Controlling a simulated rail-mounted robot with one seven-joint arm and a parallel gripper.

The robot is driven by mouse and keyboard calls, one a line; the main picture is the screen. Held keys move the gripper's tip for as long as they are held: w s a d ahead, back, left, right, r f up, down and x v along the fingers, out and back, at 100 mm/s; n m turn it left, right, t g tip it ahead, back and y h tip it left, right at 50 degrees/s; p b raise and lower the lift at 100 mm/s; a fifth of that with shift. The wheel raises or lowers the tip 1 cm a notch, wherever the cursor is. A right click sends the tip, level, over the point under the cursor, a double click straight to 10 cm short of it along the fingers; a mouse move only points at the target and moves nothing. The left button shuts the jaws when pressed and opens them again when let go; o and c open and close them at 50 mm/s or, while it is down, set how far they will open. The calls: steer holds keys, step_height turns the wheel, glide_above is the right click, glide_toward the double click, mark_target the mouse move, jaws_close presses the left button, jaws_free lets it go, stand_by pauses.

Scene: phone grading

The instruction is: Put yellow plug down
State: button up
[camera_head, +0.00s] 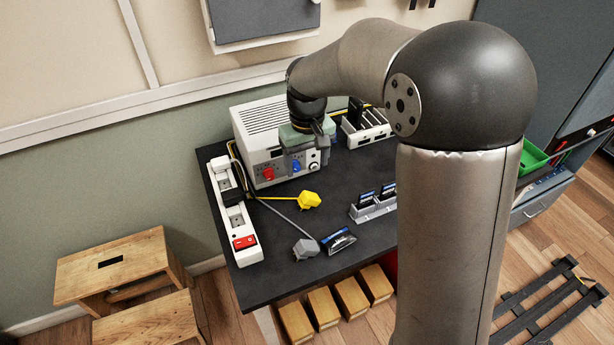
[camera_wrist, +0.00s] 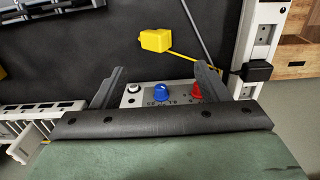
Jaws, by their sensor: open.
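The yellow plug (camera_head: 309,200) lies on the black table (camera_head: 260,282), with its yellow cord running left toward the power strip (camera_head: 233,212). It also shows in the wrist view (camera_wrist: 156,40), apart from my gripper. My gripper (camera_head: 302,157) is in front of the white box with knobs (camera_head: 262,138), above and behind the plug. In the wrist view my gripper (camera_wrist: 160,84) has its two fingers spread wide with nothing between them; the box's blue knob (camera_wrist: 161,91) and red knob (camera_wrist: 196,91) show beyond.
A grey plug (camera_head: 305,248) on a grey cord and a dark phone-like item (camera_head: 338,241) lie near the table's front edge. A grey rack (camera_head: 373,206) with dark cards stands to the right. A white slotted holder (camera_head: 366,130) is at the back. Table between plug and rack is clear.

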steer(key=s+d+m, duration=0.2)
steer(key=s+d, duration=0.4)
steer(key=s, duration=0.6)
steer(key=s+d+m, duration=0.2)
steer(key=s+d, duration=0.5)
steer(key=s, duration=0.5)
steer(key=shift+d+r, duration=0.2)
steer(key=shift+r, duration=0.05)
